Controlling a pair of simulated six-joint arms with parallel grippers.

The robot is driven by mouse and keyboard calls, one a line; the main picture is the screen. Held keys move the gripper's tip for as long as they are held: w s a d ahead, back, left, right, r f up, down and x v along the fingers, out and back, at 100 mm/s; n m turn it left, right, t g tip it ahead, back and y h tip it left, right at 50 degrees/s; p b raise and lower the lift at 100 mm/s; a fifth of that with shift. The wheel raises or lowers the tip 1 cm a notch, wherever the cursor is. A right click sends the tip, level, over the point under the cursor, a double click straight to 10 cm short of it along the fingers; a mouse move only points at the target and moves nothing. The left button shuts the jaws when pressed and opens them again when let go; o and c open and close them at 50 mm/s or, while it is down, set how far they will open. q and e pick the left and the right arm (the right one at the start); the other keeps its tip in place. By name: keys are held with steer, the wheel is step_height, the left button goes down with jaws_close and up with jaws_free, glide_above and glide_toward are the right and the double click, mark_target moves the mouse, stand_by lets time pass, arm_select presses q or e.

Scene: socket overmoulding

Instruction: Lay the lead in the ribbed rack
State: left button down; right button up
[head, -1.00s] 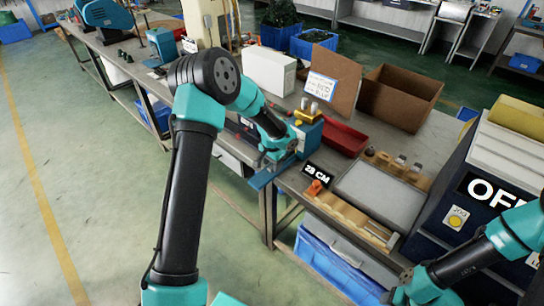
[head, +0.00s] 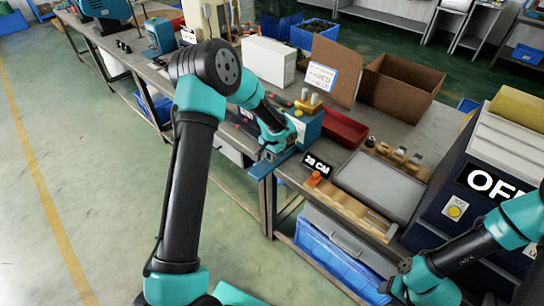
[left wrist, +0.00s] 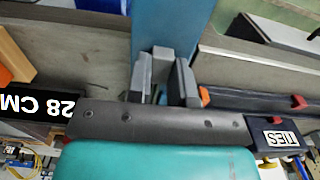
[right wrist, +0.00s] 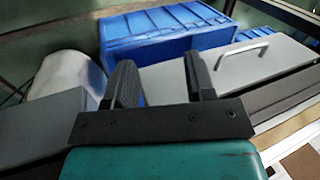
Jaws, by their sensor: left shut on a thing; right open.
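My left gripper (head: 276,150) is at the front edge of the bench, over a blue plate (head: 262,168). The left wrist view shows its fingers (left wrist: 164,80) close together in front of the blue plate (left wrist: 172,25). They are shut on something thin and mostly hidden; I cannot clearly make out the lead. A long wooden holder (head: 350,215) with notches, perhaps the ribbed rack, lies along the bench front, right of the left gripper. My right gripper (right wrist: 160,80) is open and empty, low at the right beyond the bench front.
A "28 CM" sign (head: 317,165) and orange piece (head: 314,179) stand near the wooden holder. Behind it lie a grey panel (head: 380,187) and a red tray (head: 345,130). A dark machine marked "OFF" (head: 490,185) stands right. Blue crates (head: 325,255) sit below.

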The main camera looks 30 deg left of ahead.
mark_target(261, 169)
arm_select(q)
steer(key=shift+s+a, duration=0.3)
steer(key=shift+s, duration=0.75)
steer(key=shift+s+a, duration=0.35)
steer(key=shift+s, duration=0.65)
steer(key=shift+s+a, duration=0.3)
steer(key=shift+s, duration=0.75)
steer(key=shift+r, duration=0.1)
steer(key=shift+r, duration=2.45)
